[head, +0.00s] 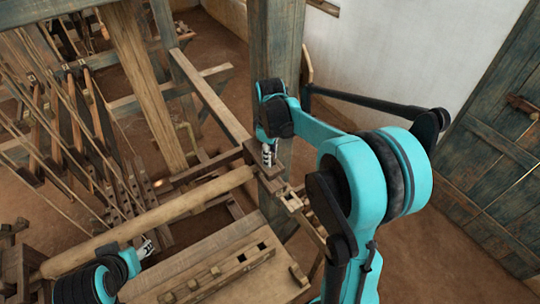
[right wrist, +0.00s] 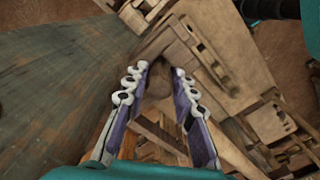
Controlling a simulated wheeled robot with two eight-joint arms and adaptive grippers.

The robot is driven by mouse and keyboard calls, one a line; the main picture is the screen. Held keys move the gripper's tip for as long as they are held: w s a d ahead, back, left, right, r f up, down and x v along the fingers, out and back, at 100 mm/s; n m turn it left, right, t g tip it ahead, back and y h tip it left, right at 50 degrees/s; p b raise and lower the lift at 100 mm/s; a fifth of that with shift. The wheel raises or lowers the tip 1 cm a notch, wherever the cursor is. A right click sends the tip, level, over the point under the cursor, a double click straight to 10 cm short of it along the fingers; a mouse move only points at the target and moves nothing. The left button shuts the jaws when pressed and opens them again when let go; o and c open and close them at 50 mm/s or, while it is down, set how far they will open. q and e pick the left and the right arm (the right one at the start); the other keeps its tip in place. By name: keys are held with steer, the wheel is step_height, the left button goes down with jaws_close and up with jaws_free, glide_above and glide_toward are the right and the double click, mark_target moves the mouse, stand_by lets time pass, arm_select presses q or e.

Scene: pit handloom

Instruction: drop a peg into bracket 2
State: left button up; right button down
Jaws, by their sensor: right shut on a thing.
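My right gripper (head: 268,154) is beside the tall post, pointing down close to a wooden block. In the right wrist view its fingers (right wrist: 162,78) are shut on a small brown wooden piece (right wrist: 156,46), probably the peg; its lower end is hard to make out. A wooden bracket with square openings (head: 291,201) is fixed low by the post, below and right of the gripper. I see no number on it, so I cannot tell whether it is bracket 2. My left gripper (head: 146,247) is at the lower left by the round beam; its opening is unclear.
The post (head: 276,55) stands right behind my right gripper. The round cloth beam (head: 160,215) crosses at left, with warp cords and heddles behind. A plank door (head: 500,150) is at right.

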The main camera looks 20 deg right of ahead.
steer(key=c, duration=1.2)
jaws_free()
steer(key=shift+o, duration=0.2)
steer(key=shift+r, duration=0.1)
step_height(320, 180, up, 12)
